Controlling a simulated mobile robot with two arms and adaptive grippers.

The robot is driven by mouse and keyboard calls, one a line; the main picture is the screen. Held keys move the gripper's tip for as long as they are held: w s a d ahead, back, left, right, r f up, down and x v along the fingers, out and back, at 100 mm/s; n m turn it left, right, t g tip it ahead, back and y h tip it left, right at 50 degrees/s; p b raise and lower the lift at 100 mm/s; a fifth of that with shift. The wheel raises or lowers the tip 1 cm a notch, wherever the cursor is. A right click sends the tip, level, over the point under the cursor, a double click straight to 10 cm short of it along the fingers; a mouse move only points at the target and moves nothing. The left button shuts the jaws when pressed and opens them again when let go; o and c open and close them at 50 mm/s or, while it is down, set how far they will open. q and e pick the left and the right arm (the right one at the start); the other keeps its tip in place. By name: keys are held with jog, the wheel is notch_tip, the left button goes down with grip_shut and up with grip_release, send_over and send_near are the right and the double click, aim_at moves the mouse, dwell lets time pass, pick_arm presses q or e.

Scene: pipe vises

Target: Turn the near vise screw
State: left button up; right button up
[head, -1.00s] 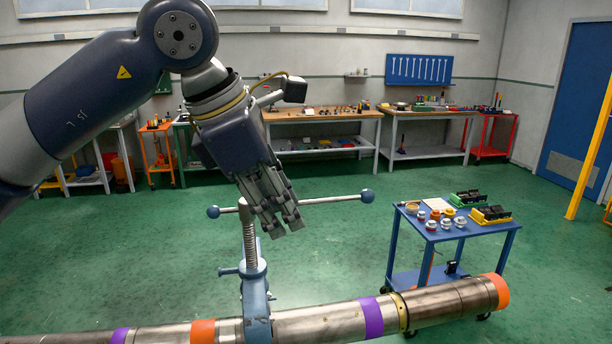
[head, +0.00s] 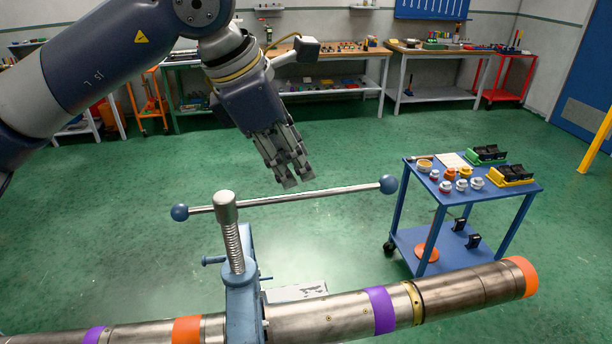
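The near vise has an upright threaded screw (head: 233,246) with a grey rounded head (head: 226,207). A long T-handle bar (head: 330,195) passes through the head, with a blue ball (head: 180,212) at its left end and another (head: 388,184) at its right end. The blue vise body (head: 243,305) stands around the steel pipe (head: 335,314). My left gripper (head: 298,181) points down. In the picture its fingertips lie just above the bar, right of the screw head, with no visible contact. Its fingers look close together, but their opening is unclear. My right gripper is not in view.
A blue cart (head: 465,195) with fittings and small bins stands to the right, behind the pipe's orange-banded end (head: 521,277). Workbenches (head: 330,70) line the back wall. Green floor (head: 90,240) is open left of the vise.

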aim_at(310, 193)
pick_arm(q)
jog(key=p+x, duration=0.2)
jog(key=x, duration=0.5)
jog(key=shift+w, duration=0.15)
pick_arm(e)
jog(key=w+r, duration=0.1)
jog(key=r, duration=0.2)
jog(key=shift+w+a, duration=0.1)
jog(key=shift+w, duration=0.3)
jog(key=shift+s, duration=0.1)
pick_arm(q)
grip_shut()
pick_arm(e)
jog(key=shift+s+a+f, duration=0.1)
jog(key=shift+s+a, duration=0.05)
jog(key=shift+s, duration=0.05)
